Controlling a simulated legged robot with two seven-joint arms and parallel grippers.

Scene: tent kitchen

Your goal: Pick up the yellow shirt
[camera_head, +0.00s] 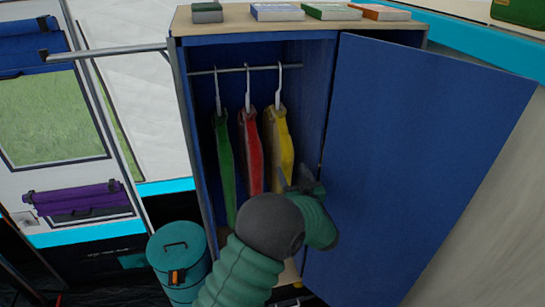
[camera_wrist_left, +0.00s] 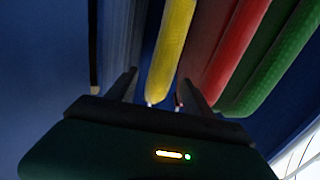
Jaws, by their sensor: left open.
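The yellow shirt (camera_head: 280,140) hangs on a hanger at the right end of a row on the wardrobe rail. My left gripper (camera_head: 299,182) is inside the wardrobe opening, low in front of the yellow shirt, and partly hides its lower edge. In the left wrist view the gripper (camera_wrist_left: 157,92) is open, and the yellow shirt (camera_wrist_left: 173,45) lies ahead of the gap between its fingers. Nothing shows gripped; whether the fingers touch cloth I cannot tell. My right gripper is not in view.
A red shirt (camera_head: 251,150) and a green shirt (camera_head: 225,160) hang just left of the yellow one. The blue wardrobe door (camera_head: 410,160) stands open on the right, close to my gripper. A teal canister (camera_head: 180,265) stands at lower left. Books (camera_head: 277,12) lie on top.

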